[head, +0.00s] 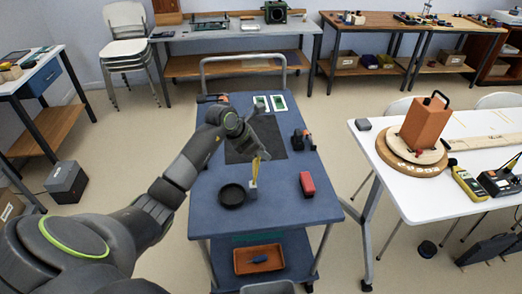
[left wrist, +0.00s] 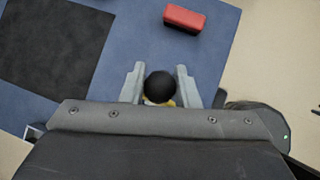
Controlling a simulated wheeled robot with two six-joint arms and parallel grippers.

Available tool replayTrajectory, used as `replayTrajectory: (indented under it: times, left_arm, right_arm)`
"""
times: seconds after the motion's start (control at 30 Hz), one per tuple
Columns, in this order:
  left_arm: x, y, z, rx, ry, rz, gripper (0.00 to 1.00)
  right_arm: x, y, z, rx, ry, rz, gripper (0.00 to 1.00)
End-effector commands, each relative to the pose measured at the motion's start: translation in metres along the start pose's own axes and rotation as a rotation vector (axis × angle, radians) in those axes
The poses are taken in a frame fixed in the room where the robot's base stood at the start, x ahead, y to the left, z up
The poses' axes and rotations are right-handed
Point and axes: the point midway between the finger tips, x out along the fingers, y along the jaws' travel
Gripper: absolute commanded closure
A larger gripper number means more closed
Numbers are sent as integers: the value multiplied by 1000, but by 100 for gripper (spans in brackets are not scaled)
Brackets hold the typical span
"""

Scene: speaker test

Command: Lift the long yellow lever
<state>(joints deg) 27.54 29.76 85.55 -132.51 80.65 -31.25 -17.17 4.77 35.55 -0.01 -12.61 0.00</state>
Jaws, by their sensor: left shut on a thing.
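The long yellow lever (head: 255,169) stands on a small grey base (head: 253,189) on the blue cart top. In the head view its upper end is hidden at my left gripper (head: 261,154). In the left wrist view the lever's black ball knob (left wrist: 160,85) sits between the two grey fingers of my left gripper (left wrist: 159,80), with a bit of yellow below it. My left gripper is shut on the lever near its top. The right gripper is not in view.
On the blue cart (head: 220,218) are a black round dish (head: 232,195), a red block (head: 307,184), a dark mat (head: 272,141) and dark tools (head: 302,140). A white table (head: 385,183) with an orange block (head: 424,124) stands to the right.

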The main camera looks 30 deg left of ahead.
Motion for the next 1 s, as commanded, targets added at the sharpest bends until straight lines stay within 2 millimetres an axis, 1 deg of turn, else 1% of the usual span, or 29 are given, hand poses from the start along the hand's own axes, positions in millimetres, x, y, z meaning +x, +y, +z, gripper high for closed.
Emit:
replayTrajectory:
  times: [0.03,0.17,0.2,0.47,0.57,0.67,0.73,1.0]
  left_arm:
    - [2,-3,-2,-4,2,-10,70]
    - [2,-2,-2,-4,2,-8,52]
    - [2,-2,-2,-3,2,-7,51]
    - [0,-1,-2,-1,2,-3,51]
    - [-5,0,-2,0,2,-1,51]
    - [-18,1,-2,1,2,1,51]
    - [-30,0,-3,2,5,2,51]
    - [-87,0,-3,3,5,2,51]
  right_arm:
    - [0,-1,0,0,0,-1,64]
    - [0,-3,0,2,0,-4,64]
    - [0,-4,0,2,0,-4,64]
    - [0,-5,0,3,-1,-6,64]
    - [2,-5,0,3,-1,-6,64]
    - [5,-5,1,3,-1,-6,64]
    - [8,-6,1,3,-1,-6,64]
    - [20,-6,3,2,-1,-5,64]
